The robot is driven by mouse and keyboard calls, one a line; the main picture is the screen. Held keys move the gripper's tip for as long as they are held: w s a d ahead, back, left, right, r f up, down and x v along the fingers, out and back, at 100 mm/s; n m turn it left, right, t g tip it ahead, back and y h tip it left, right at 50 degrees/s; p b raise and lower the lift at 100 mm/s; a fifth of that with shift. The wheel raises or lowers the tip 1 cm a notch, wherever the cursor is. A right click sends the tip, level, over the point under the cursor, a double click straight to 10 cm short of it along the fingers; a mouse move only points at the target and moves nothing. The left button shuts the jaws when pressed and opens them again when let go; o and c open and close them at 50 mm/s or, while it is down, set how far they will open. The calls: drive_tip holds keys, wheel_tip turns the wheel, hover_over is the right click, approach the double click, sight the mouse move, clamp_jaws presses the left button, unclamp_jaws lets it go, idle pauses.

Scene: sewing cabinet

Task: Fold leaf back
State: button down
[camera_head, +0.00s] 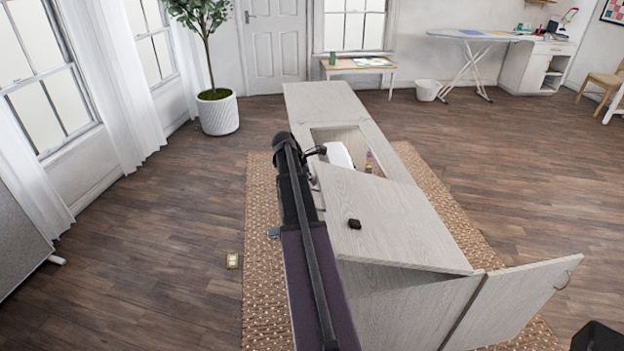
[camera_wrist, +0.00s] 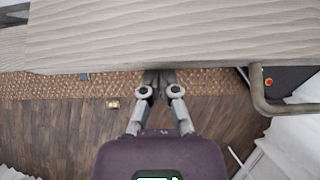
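The pale wood sewing cabinet (camera_head: 322,98) stands on a woven rug. Its leaf (camera_head: 400,222) is a broad pale panel on the near part, lying at a slant to the rest of the top, with a small black object (camera_head: 354,223) on it. In the wrist view, a pale wood panel (camera_wrist: 170,35) crosses the top. My gripper (camera_wrist: 160,77) has its fingertips close together at that panel's lower edge, with nothing visible between them. Whether they touch the panel is unclear. In the head view my dark arm hides the cabinet's left side, and the gripper cannot be made out clearly.
A white sewing machine (camera_head: 339,154) sits in the cabinet's opening. A cabinet door (camera_head: 515,305) stands open at the near right. A potted plant (camera_head: 217,112) stands farther back.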

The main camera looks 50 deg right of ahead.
drive_tip(key=shift+s+d+r+p, duration=0.3)
drive_tip(key=shift+d+r+p, duration=0.1)
drive_tip(key=shift+r+p, duration=0.55)
drive_tip(key=shift+s+d+r+p, duration=0.35)
drive_tip(key=shift+r+p, duration=0.45)
drive_tip(key=shift+r, duration=0.25)
drive_tip(key=shift+s+d+r+p, duration=0.3)
drive_tip(key=shift+d+r+p, duration=0.1)
drive_tip(key=shift+r+p, duration=0.55)
drive_tip(key=shift+w+a+f+b, duration=0.25)
drive_tip(key=shift+f+b, duration=0.4)
drive_tip(key=shift+w+a+f+b, duration=0.2)
drive_tip(key=shift+a+f+b, duration=0.1)
drive_tip(key=shift+f+b, duration=0.35)
drive_tip(key=shift+w+a+f+b, duration=0.25)
drive_tip(key=shift+f+b, duration=0.35)
drive_tip(key=shift+b, duration=0.1)
drive_tip(key=shift+w+a+r+p, duration=0.1)
drive_tip(key=shift+a+r+p, duration=0.05)
drive_tip(key=shift+r+p, duration=0.8)
drive_tip(key=p+v, duration=0.7)
drive_tip(key=v, duration=0.1)
drive_tip(key=shift+s+d+r+p, duration=0.2)
drive_tip(key=shift+d+r+p, duration=0.1)
drive_tip(key=shift+r+p, duration=0.15)
drive_tip(key=shift+a, duration=0.1)
